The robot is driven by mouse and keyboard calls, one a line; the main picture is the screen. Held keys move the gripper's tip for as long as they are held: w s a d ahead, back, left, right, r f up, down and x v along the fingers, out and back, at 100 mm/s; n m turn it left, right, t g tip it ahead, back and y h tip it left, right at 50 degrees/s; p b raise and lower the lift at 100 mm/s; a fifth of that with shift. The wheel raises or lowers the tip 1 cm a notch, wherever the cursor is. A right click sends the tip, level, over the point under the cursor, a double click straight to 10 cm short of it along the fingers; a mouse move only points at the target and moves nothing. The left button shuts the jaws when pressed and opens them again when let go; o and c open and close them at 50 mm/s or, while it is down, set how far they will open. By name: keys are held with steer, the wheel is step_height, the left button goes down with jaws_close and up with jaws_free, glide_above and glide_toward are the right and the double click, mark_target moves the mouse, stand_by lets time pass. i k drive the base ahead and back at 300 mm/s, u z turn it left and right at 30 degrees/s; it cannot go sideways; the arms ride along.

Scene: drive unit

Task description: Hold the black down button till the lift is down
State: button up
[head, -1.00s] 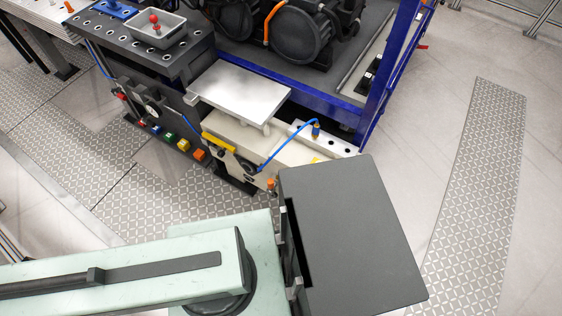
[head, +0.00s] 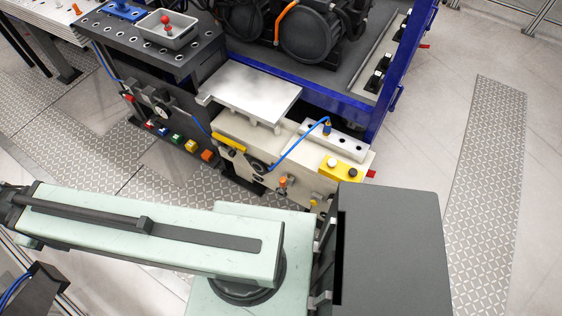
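A yellow control box (head: 341,169) lies on the cream bench in the head view, near its right end. On it I see a white button (head: 331,162) and a black button (head: 352,173). The lift is probably the flat silver plate (head: 252,92), which stands raised on short supports above the cream body. My pale green arm (head: 150,235) lies across the lower left, apart from the box. I cannot make out my gripper in this view. Nothing is seen touching the buttons.
A blue frame with dark motors (head: 308,35) stands behind the bench. A blue hose (head: 295,148) arches over the cream bench (head: 235,128). A dark table with a grey tray (head: 166,29) is at the upper left. Open floor (head: 430,140) lies to the right.

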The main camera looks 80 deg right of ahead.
mark_target(352, 173)
steer(key=i, duration=1.25)
steer(key=z, duration=3.6)
steer(key=i, duration=0.6)
steer(key=z, duration=0.05)
steer(key=k, duration=0.6)
steer(key=z, duration=0.05)
